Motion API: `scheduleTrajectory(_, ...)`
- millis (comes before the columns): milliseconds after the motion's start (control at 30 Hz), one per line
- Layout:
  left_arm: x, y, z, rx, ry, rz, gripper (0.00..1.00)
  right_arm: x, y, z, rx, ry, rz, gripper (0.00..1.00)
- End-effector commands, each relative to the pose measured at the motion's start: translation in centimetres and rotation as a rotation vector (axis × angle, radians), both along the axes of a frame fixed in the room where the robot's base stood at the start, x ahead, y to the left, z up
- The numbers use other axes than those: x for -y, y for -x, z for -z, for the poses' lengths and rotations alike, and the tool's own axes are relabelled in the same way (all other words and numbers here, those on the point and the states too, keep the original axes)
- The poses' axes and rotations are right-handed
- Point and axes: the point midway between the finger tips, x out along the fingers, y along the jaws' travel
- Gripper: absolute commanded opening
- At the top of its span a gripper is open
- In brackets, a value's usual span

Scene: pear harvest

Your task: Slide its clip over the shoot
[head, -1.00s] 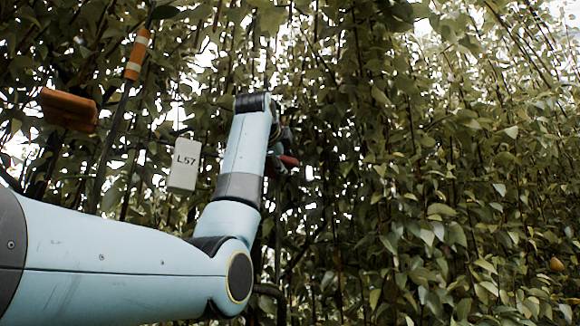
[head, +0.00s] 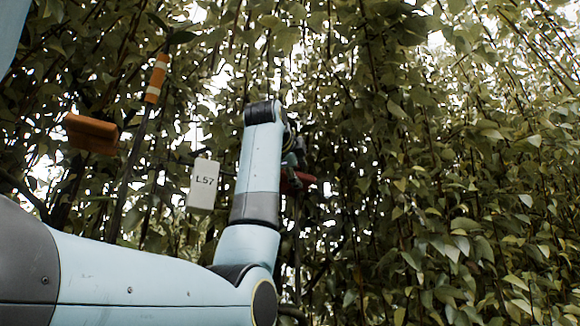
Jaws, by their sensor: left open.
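A white tag (head: 202,187) marked "L57" hangs left of my left forearm in the head view, with a small dark piece at its top that may be its clip. A dark upright shoot (head: 130,172) stands to its left, with an orange-and-white banded piece (head: 156,78) near its upper end. My left gripper (head: 297,168) is open, mostly hidden behind my wrist and dim against the leaves. A dark red piece (head: 300,180) shows beside it; I cannot tell whether it belongs to the gripper. The tag appears apart from the gripper. My right gripper is out of view.
An orange block (head: 92,133) sits among the branches left of the shoot. Dense leaves and thin hanging stems (head: 430,190) fill the back and right side. My left arm covers the lower left.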

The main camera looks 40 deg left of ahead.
Motion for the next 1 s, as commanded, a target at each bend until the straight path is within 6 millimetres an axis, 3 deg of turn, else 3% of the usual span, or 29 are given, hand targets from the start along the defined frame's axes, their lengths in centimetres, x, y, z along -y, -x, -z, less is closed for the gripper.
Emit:
scheduleTrajectory(200,1.9,4.6,0.0,0.003,0.000,0.002,0.44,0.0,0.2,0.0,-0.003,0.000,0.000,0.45)
scheduleTrajectory(400,3.0,7.1,0.0,0.001,0.001,0.001,0.44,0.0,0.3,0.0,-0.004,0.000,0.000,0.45)
scheduleTrajectory(1000,3.2,7.7,0.0,0.000,0.001,0.000,0.44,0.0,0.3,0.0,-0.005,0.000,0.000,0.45)
